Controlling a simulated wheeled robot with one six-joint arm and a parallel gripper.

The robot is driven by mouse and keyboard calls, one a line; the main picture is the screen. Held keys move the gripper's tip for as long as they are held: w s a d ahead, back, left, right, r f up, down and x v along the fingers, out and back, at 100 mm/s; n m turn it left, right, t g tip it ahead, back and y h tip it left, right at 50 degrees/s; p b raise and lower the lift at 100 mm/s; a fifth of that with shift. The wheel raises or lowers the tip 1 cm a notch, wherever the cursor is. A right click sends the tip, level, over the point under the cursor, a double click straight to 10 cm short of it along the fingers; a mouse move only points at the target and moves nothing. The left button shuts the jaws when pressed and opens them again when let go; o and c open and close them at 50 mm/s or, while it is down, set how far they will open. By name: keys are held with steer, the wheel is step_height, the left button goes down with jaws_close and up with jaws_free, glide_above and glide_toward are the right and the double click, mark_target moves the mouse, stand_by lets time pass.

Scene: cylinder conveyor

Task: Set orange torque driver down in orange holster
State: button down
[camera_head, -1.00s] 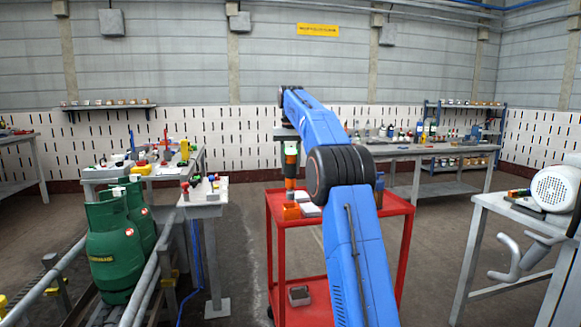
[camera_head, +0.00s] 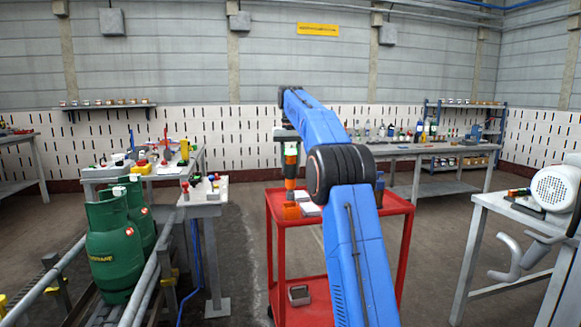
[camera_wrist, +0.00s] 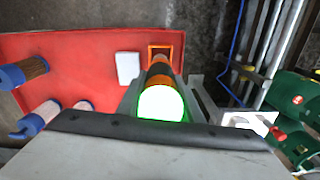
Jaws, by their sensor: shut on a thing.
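The orange torque driver (camera_head: 290,162) hangs upright from my gripper (camera_head: 289,140) over the red cart (camera_head: 340,213), with a dark band and an orange lower end. In the wrist view the driver (camera_wrist: 159,85) shows end-on, with a pale round cap edged in green, between the fingers of my gripper (camera_wrist: 158,98). The orange holster (camera_head: 290,211) is on the cart's near left corner, just under the driver. In the wrist view the holster's orange rim (camera_wrist: 160,47) shows past the driver's far end. I cannot tell whether the tip is inside it.
A white block (camera_wrist: 128,67) lies beside the holster on the cart top. Several blue-capped filters (camera_wrist: 33,68) stand elsewhere on the cart. Green gas cylinders (camera_head: 112,250) stand on the conveyor at left, beside a small table (camera_head: 203,208).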

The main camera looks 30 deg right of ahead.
mark_target(290, 186)
steer(key=shift+f, duration=4)
steer(key=c, duration=1.2)
jaws_free()
